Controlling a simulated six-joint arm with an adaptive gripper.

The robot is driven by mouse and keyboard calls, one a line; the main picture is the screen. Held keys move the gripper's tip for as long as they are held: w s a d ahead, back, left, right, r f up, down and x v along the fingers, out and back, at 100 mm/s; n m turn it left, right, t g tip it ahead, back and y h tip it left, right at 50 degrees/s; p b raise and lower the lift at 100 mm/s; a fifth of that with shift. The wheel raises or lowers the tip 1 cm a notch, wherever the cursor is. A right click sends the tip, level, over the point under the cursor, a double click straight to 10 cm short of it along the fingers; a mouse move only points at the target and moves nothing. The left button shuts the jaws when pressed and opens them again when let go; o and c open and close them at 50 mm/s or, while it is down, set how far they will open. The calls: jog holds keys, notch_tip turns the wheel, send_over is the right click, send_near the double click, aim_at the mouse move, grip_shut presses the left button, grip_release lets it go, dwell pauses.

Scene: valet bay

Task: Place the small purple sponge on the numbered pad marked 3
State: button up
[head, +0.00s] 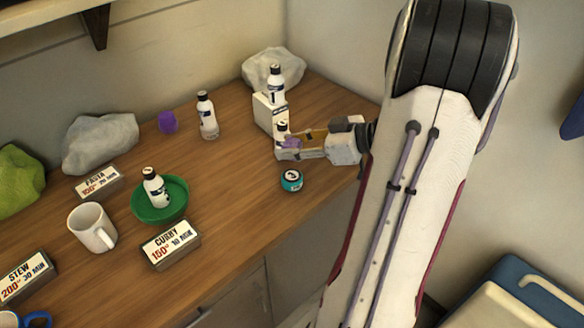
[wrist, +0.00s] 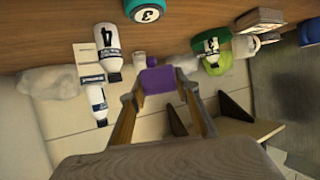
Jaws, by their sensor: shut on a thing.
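My gripper (head: 299,145) is shut on the small purple sponge (head: 291,143), held at the fingertips beside the white stepped stand. In the wrist view the sponge (wrist: 159,80) sits between my two fingers (wrist: 159,92). A teal round piece (head: 292,182) with a 3 on a white disc lies on the wooden table, in front of my gripper in the head view. It also shows at the top of the wrist view (wrist: 144,10). It is short and thick, and I cannot tell whether it is the pad. Nothing is on top of it.
A bottle (head: 275,84) marked 1 tops the white stand (head: 265,115); another bottle (head: 281,131) stands close to my fingers. Another bottle (head: 208,117) and a purple object (head: 168,122) stand farther left. A green dish (head: 175,205) holds a bottle. Bare table lies left of the teal piece.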

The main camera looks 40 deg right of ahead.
aim_at(292, 176)
jog(key=shift+f, duration=1.65)
jog(key=shift+f, duration=0.1)
jog(key=shift+f, duration=1.8)
jog(key=shift+f, duration=0.15)
jog(key=o, duration=0.8)
jog(key=shift+s+r, duration=0.1)
jog(key=shift+r, duration=0.15)
jog(key=v, duration=1.1)
jog(key=shift+s+d, duration=0.2)
jog(key=shift+s, duration=0.15)
